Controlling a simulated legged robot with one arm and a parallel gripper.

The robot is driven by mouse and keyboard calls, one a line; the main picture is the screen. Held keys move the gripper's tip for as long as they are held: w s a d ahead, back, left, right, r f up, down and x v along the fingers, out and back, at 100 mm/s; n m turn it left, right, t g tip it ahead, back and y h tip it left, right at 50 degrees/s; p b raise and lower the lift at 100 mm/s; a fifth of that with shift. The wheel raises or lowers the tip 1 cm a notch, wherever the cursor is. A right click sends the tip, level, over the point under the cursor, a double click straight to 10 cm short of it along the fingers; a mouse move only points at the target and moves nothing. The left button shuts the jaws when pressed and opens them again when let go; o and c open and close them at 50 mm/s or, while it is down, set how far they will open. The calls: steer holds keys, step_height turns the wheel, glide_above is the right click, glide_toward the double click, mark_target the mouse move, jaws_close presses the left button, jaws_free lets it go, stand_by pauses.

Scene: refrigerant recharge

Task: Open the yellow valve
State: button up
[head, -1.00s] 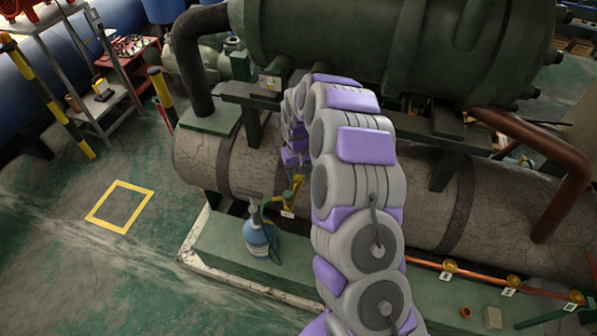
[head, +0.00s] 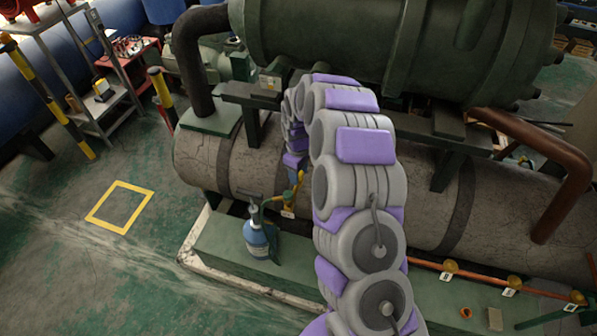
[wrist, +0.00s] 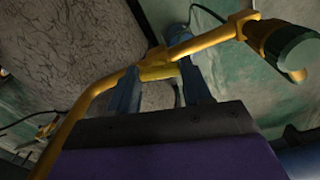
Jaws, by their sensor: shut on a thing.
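The yellow valve (head: 290,199) sits on the front of the large grey cylinder, just right of the blue bottle; my arm partly covers the area. In the wrist view its yellow handle (wrist: 158,72) lies across between the two blue-grey fingers of my gripper (wrist: 158,78). My gripper is shut on this handle. A yellow pipe runs from the handle down to the left, and another yellow piece runs right to a dark green end cap (wrist: 288,48). In the head view my gripper (head: 295,178) is small and partly hidden at the valve.
A blue bottle (head: 257,238) with a hose stands on the green base (head: 222,248) left of the valve. The grey cylinder (head: 420,205) fills the space behind. A copper pipe (head: 430,265) with several tagged brass fittings runs along the right. Open floor lies left.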

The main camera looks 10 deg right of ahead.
steer(key=shift+w+r, duration=0.1)
stand_by(0.4)
steer(key=o, duration=1.1)
steer(key=shift+c, duration=0.2)
step_height(320, 180, up, 17)
steer(key=shift+r, duration=0.1)
